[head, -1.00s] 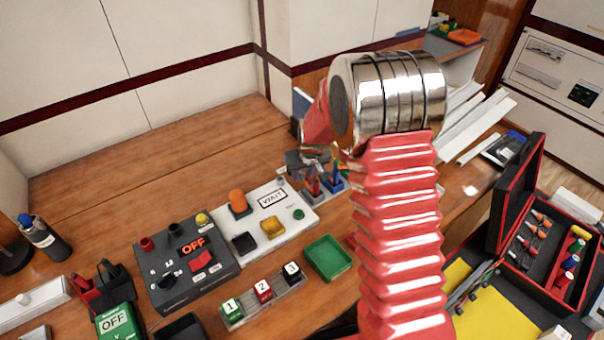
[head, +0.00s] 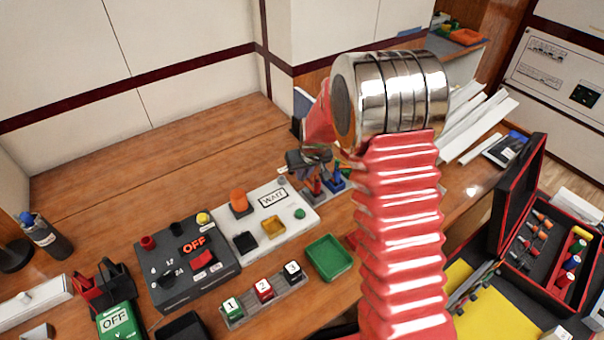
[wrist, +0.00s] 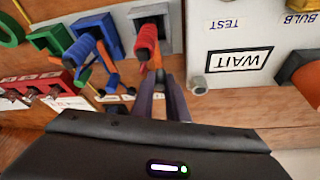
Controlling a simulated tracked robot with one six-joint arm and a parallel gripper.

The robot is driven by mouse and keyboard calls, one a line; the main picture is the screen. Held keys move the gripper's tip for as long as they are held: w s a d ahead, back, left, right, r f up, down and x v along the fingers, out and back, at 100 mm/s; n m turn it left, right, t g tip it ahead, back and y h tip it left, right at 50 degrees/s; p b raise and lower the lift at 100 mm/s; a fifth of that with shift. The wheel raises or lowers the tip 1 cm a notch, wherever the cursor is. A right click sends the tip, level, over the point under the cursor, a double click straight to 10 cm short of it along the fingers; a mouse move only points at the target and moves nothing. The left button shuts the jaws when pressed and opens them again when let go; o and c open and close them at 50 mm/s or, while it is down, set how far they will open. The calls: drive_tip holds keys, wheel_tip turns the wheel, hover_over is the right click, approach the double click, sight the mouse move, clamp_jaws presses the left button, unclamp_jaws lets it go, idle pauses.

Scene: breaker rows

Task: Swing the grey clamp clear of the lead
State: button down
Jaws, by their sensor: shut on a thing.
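The grey clamp (wrist: 148,17) has a grey base at the top middle of the wrist view and a red-sleeved handle (wrist: 146,42) leaning toward me. My gripper (wrist: 161,84) has its narrow dark fingers close together at the lower end of this handle, shut on it. In the head view my gripper (head: 308,162) is partly hidden by my arm, just above the red handle (head: 312,187). A blue clamp (wrist: 92,32) with a blue handle stands to the left in the wrist view, with orange parts beside it. I cannot make out the lead clearly.
A white WAIT panel (head: 255,228) lies close to the clamps. A grey OFF box (head: 165,285), a green tray (head: 329,258) and numbered blocks (head: 263,289) stand nearer. An open black case (head: 548,240) is at the right. The rear left bench is clear.

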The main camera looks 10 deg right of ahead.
drive_tip(key=shift+s+n+y, duration=0.1)
drive_tip(key=shift+n+y, duration=0.2)
drive_tip(key=shift+n, duration=0.3)
drive_tip(key=shift+s+a+n+g+y, duration=0.25)
drive_tip(key=shift+n+y, duration=0.1)
drive_tip(key=shift+n, duration=0.75)
drive_tip(key=shift+s+a+n+g+y, duration=0.15)
drive_tip(key=shift+s+a+n+y, duration=0.15)
drive_tip(key=shift+n, duration=0.8)
drive_tip(key=n+y, duration=0.1)
drive_tip(key=n, duration=0.2)
drive_tip(key=s+n+g, duration=0.1)
drive_tip(key=n, duration=0.2)
drive_tip(key=shift+s+a+g+y, duration=0.15)
drive_tip(key=shift+a+g+y, duration=0.05)
drive_tip(key=shift+g+y, duration=0.15)
drive_tip(key=c, duration=1.7)
unclamp_jaws()
drive_tip(key=shift+c, duration=0.2)
drive_tip(key=shift+r, duration=0.1)
drive_tip(key=v, duration=1.3)
drive_tip(key=shift+d+r, duration=0.2)
drive_tip(key=shift+r, duration=0.05)
